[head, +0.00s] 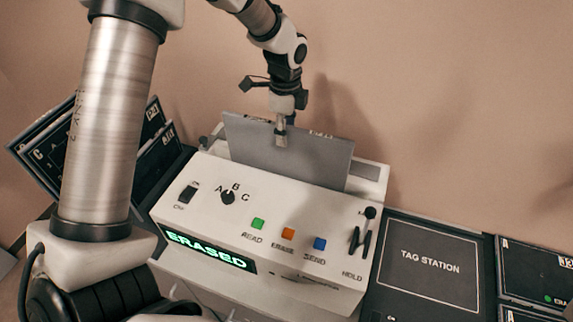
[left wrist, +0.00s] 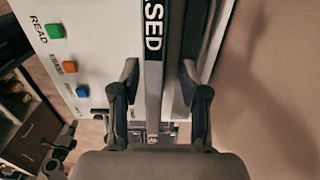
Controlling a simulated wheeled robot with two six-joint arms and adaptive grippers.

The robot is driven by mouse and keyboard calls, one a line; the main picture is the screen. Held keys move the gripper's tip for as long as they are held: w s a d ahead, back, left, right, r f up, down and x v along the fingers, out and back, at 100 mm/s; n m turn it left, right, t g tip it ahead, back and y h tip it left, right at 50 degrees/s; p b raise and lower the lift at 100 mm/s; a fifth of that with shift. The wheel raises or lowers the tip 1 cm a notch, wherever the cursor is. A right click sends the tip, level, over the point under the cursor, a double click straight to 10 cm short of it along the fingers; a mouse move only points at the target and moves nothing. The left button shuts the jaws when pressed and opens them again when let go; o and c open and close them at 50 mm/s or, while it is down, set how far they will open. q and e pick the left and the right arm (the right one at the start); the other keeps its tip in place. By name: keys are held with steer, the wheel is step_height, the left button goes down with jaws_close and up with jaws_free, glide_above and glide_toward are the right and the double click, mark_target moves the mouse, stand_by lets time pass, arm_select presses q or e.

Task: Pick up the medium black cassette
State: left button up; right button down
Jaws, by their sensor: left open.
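A large grey plate-like cassette (head: 295,158) stands upright in the top slot of the white reader (head: 225,225). Whether it is the medium black one I cannot tell. In the left wrist view its narrow edge (left wrist: 153,80) runs between my fingers, with white letters "SED" on a dark band. My left gripper (head: 283,133) is open at the plate's top edge; its fingers (left wrist: 158,95) are on either side of it, apparently with gaps. Other black cassettes lean at the left (head: 155,160) and lie at the right (head: 535,270). A dark jointed part (left wrist: 55,160), possibly my right gripper, shows small at lower left.
The reader has green, orange and blue buttons (head: 287,234), a black knob (head: 228,197), a lever (head: 368,228) and a lit "ERASED" display (head: 205,250). A dark tag station pad (head: 430,265) is at its right. The wall is close behind.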

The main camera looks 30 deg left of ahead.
arm_select(q)
steer(key=f+p, duration=0.2)
steer(key=f, duration=0.3)
steer(key=shift+s, duration=0.2)
steer(key=shift+s+d, duration=0.1)
jaws_close()
steer(key=shift+r, duration=0.1)
step_height(320, 180, up, 18)
steer(key=b, duration=0.4)
